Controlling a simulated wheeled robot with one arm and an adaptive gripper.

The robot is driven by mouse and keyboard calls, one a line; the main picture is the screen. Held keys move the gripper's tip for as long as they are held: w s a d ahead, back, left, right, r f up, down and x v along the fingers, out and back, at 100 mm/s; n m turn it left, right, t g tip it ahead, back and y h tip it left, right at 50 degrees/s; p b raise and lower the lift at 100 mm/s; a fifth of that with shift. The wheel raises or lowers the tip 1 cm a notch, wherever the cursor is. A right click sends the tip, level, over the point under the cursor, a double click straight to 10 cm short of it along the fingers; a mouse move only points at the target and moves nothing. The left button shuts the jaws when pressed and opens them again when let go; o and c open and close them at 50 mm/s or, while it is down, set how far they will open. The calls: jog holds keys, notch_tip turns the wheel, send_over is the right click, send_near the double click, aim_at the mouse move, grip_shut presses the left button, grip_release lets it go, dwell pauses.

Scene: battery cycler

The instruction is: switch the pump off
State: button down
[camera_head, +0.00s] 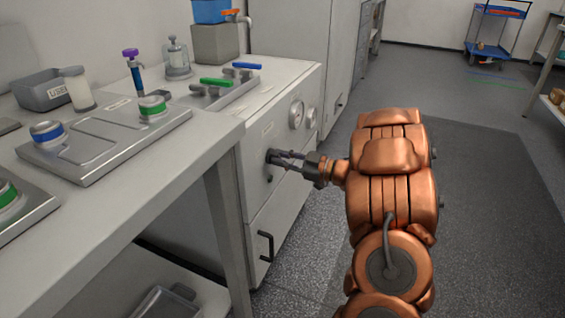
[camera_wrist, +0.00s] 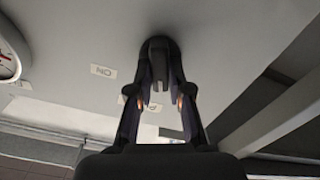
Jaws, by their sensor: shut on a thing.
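A dark rotary knob (camera_head: 270,156) sits on the grey cabinet's front panel (camera_head: 262,190), below and left of the gauges. My gripper (camera_head: 284,158) reaches it from the right. In the wrist view, my gripper (camera_wrist: 160,88) has its two fingers closed on either side of the knob (camera_wrist: 159,50). A label (camera_wrist: 103,71) reading ON, upside down, is left of the knob. A second label (camera_wrist: 150,104) is partly hidden behind the fingers. Which label the knob points to cannot be told.
Two round gauges (camera_head: 296,114) are on the panel; one also shows in the wrist view (camera_wrist: 8,55). A black handle (camera_head: 266,246) sticks out lower down. Valves with green (camera_head: 215,82) and blue levers (camera_head: 246,66) are on top. A bench (camera_head: 205,150) stands left.

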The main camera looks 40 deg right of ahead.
jog(key=shift+n+b, duration=0.35)
jog(key=shift+n, duration=0.35)
jog(key=c, duration=1.1)
grip_release()
jog(key=shift+v, duration=5.95)
